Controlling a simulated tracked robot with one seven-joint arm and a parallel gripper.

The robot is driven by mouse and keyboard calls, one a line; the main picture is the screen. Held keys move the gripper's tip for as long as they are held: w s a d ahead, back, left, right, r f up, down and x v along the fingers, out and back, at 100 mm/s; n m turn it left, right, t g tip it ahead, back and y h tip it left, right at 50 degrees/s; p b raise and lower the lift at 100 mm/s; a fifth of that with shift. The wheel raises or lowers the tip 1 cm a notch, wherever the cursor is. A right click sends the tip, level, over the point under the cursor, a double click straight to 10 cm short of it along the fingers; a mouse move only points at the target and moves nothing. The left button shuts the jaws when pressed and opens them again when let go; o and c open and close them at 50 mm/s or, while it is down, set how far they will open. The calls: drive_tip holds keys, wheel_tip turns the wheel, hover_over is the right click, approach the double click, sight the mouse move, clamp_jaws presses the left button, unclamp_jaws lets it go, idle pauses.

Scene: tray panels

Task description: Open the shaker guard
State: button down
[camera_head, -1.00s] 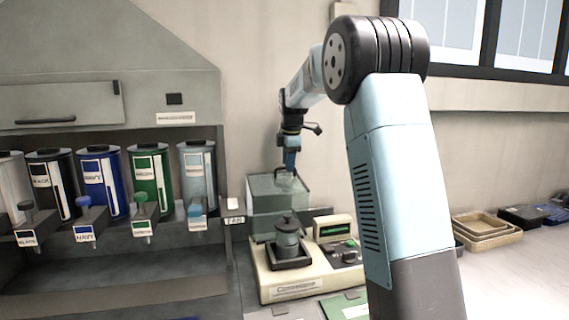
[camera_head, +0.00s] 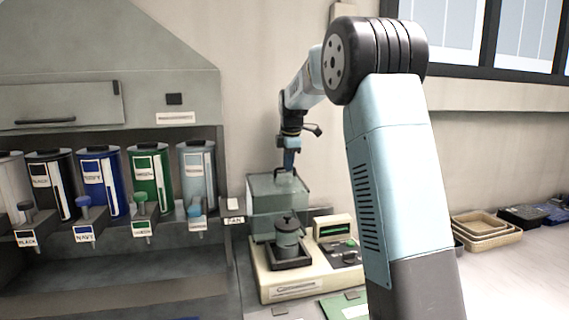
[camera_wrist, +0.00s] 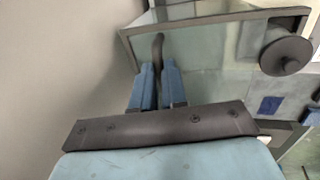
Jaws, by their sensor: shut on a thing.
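The shaker guard (camera_head: 262,203) is a clear greenish box with dark edges, raised at the back of the cream shaker (camera_head: 272,290). A lidded grey jar (camera_head: 288,241) sits in a dark holder on the shaker, in front of and below the guard. My gripper (camera_head: 289,170) is at the guard's top, on its dark handle. In the wrist view my blue fingers (camera_wrist: 154,82) are shut around the dark handle (camera_wrist: 158,48), and the guard's clear panel (camera_wrist: 205,60) spreads behind them. A round dark lid (camera_wrist: 286,55) shows at the right.
A control box with a small display (camera_head: 333,228) stands at the shaker's right. A rack with several coloured canisters (camera_head: 100,188) is at the left. Stacked trays (camera_head: 487,229) lie at the right, with clear counter in front. The wall is close behind the guard.

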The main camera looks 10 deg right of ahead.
idle(0.3)
drive_tip(key=s, duration=0.2)
drive_tip(key=s+r+t, duration=0.1)
drive_tip(key=s, duration=0.1)
drive_tip(key=s+t, duration=0.1)
drive_tip(key=s, duration=0.1)
drive_tip(key=shift+s+r, duration=0.2)
drive_tip(key=shift+s, duration=0.7)
drive_tip(key=c, duration=1.2)
unclamp_jaws()
drive_tip(key=shift+o, duration=0.2)
drive_tip(key=v, duration=1.3)
drive_tip(key=shift+s+r, duration=0.2)
drive_tip(key=shift+s, duration=0.05)
